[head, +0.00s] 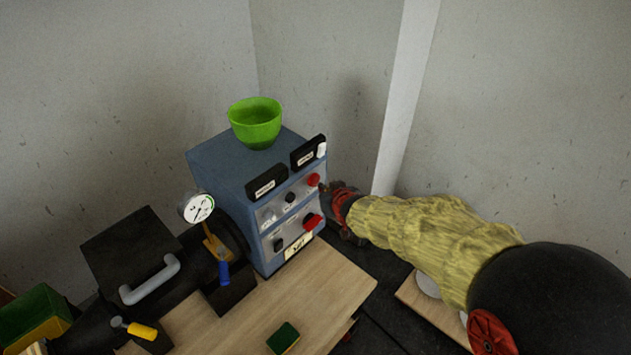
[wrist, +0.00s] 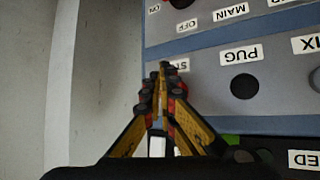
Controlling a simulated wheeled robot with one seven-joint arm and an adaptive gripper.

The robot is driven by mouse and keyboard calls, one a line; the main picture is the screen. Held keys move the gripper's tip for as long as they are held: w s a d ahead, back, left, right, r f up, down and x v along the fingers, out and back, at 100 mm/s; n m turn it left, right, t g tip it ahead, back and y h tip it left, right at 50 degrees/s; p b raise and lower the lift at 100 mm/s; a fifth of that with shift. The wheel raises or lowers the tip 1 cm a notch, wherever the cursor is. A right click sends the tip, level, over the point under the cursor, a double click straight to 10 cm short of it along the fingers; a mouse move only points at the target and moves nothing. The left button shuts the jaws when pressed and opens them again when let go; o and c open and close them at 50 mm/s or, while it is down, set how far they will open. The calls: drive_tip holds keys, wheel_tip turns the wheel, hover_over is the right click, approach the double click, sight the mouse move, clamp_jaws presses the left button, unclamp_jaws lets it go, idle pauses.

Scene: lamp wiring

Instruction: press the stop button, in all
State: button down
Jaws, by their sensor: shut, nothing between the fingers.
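The red stop button (head: 313,180) is at the upper right of the control panel on the blue machine (head: 222,165). My gripper (head: 327,190) is shut and empty at the panel's right edge, very close to the button. In the wrist view my gripper (wrist: 162,68) points at the panel over a partly covered label starting "ST" (wrist: 183,66). The fingers hide the button there. I cannot tell whether the fingertips touch it.
The black PUG button (wrist: 244,86) is beside the fingers. A red main switch (head: 312,221) sits lower on the panel. A green bowl (head: 255,122) stands on the machine. A gauge (head: 198,207) is at its left.

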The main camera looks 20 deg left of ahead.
drive_tip(key=shift+a, duration=0.1)
drive_tip(key=shift+w+a+b, duration=0.15)
drive_tip(key=shift+a+b, duration=0.15)
drive_tip(key=shift+b, duration=0.1)
drive_tip(key=shift+w+a+b, duration=0.2)
drive_tip(key=shift+a+b, duration=0.2)
drive_tip(key=shift+b, duration=0.1)
idle(0.8)
drive_tip(key=shift+w+a+r+b, duration=0.1)
drive_tip(key=shift+a+r+b, duration=0.2)
idle(0.7)
drive_tip(key=shift+d+p, duration=0.15)
drive_tip(key=shift+p, duration=0.2)
drive_tip(key=shift+s+d+f+p, duration=0.25)
drive_tip(key=shift+s+d+p, duration=0.15)
drive_tip(key=shift+d+p, duration=0.35)
drive_tip(key=shift+d, duration=0.1)
